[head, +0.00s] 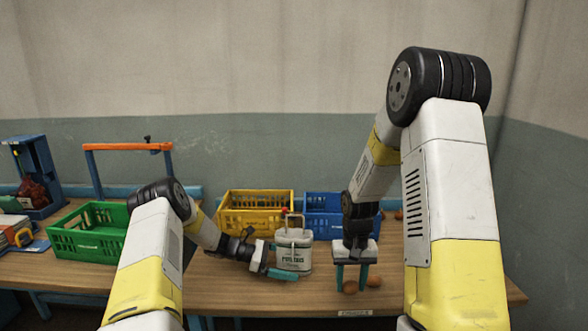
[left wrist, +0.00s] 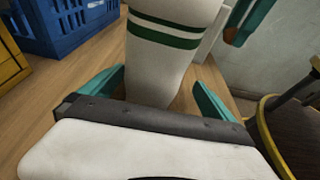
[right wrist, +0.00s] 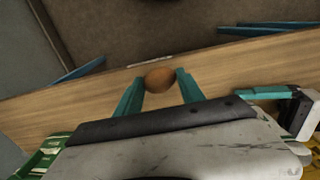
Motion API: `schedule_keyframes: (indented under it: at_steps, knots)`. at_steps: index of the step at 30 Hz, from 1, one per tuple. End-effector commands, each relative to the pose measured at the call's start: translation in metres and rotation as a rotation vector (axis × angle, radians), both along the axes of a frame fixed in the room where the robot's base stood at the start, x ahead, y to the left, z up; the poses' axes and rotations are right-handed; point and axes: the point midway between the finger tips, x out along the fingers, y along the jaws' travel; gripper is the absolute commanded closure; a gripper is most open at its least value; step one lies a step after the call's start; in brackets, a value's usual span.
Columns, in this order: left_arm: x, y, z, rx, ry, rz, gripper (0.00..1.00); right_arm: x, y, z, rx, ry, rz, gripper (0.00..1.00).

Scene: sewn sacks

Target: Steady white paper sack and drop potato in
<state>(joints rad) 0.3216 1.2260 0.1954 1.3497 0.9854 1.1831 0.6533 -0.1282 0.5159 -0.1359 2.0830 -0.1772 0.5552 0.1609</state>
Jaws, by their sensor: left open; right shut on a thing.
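The white paper sack (head: 293,259), with green bands and printing, stands upright on the table in the head view. In the left wrist view the sack (left wrist: 172,50) rises between the two teal fingers of my left gripper (left wrist: 160,84). That gripper is open around its lower part. My right gripper (head: 351,278) is low over the table, to the right of the sack, shut on a brown potato (head: 350,287). The potato (right wrist: 159,78) shows between its fingertips in the right wrist view.
A yellow crate (head: 257,211) and a blue crate (head: 325,226) stand behind the sack. A green crate (head: 88,240) is at the left, near an orange-barred frame (head: 127,146). The table's front edge carries a label (head: 354,313). Bare wood (head: 230,297) lies in front of the sack.

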Motion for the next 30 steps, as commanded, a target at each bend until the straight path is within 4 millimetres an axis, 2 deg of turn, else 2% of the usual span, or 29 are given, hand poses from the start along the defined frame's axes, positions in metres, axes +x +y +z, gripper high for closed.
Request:
schedule_keyframes:
  at_steps: [10,11,19,27,30]
  knots:
    - [-0.0001,-0.0033,-0.0008,0.0,0.0,0.0,0.0,0.0,0.0,0.0,0.0,0.0,0.0,0.83]
    - [0.0,-0.0032,-0.0008,0.0,0.0,0.0,0.04,0.0,0.0,0.0,0.0,0.0,0.0,0.83]
    - [0.0,-0.003,-0.0007,0.0,0.0,0.0,0.57,0.0,0.0001,0.0,0.0,0.0,0.0,0.83]
    - [0.0,-0.0031,-0.0006,0.0,0.0,0.0,0.58,0.0004,0.0001,0.0002,0.0,0.0,0.0,0.83]
    - [0.0,-0.003,-0.0006,0.0,0.0,0.0,0.58,0.007,0.0024,0.0037,-0.002,-0.001,-0.001,0.83]
